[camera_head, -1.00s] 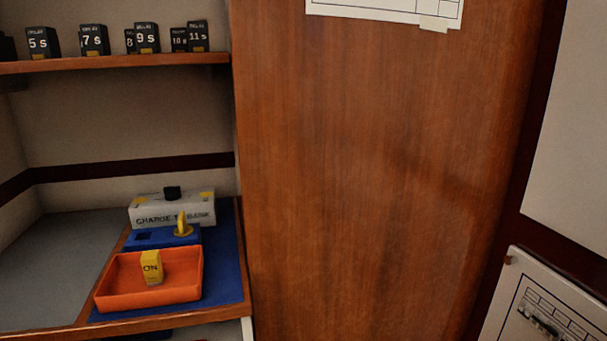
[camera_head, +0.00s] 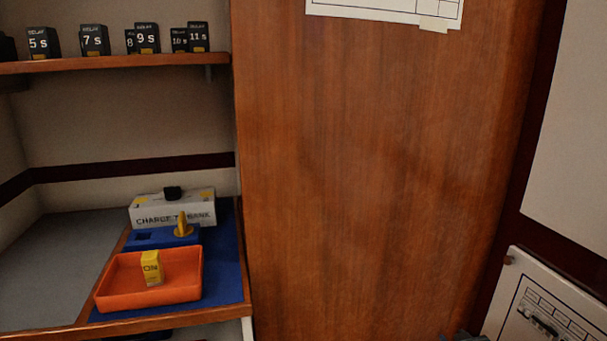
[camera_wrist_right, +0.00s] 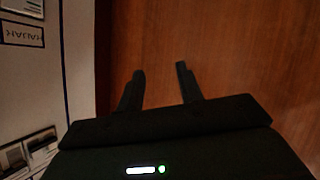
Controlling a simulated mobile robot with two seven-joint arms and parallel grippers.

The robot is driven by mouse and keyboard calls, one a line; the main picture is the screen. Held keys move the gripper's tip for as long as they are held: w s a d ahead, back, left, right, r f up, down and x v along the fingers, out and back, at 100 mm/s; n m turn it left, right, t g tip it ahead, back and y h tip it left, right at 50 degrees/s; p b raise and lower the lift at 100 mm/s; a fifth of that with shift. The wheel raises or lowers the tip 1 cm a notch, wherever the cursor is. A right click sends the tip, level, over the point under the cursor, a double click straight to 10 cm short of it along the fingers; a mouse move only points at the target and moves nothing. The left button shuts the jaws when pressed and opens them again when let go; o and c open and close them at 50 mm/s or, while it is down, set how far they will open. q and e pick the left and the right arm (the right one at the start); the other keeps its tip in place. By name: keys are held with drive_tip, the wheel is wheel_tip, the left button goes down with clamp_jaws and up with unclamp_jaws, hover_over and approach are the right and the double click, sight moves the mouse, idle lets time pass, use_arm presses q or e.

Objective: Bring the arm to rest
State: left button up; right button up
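My right gripper (camera_wrist_right: 160,80) shows in the right wrist view with its two dark fingers apart and nothing between them. It is in front of a brown wood surface, with a white labelled panel to its left. In the head view only a dark bit, likely of my right gripper or arm (camera_head: 468,337), shows at the bottom edge. My left gripper is in neither view.
An orange tray (camera_head: 105,293) holding a yellow ON block (camera_head: 151,268) sits on a blue mat (camera_head: 231,278). Behind it are a blue base with a yellow knob (camera_head: 183,226) and a Charge Bank box (camera_head: 150,213). Several relays stand on the shelf (camera_head: 120,63). A white panel (camera_head: 540,310) is lower right.

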drive_tip(key=s+a+n+y, duration=0.2)
drive_tip(key=s+a+y, duration=0.2)
drive_tip(key=s+a, duration=1.2)
use_arm(q)
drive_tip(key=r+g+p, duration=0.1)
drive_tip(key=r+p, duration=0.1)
drive_tip(key=p, duration=0.7)
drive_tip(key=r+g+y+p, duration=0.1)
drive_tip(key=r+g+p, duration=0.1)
drive_tip(key=p, duration=0.8)
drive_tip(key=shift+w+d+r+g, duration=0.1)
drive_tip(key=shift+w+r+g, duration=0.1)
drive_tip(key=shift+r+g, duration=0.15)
use_arm(e)
drive_tip(key=s+a+r+g, duration=0.1)
drive_tip(key=s+a+r, duration=0.2)
drive_tip(key=s+r, duration=0.5)
drive_tip(key=s+a+r+m+g+y, duration=0.1)
drive_tip(key=s+a+r, duration=0.3)
drive_tip(key=s+r, duration=0.4)
wheel_tip(320, 180, up, 2)
drive_tip(key=shift+r, duration=0.1)
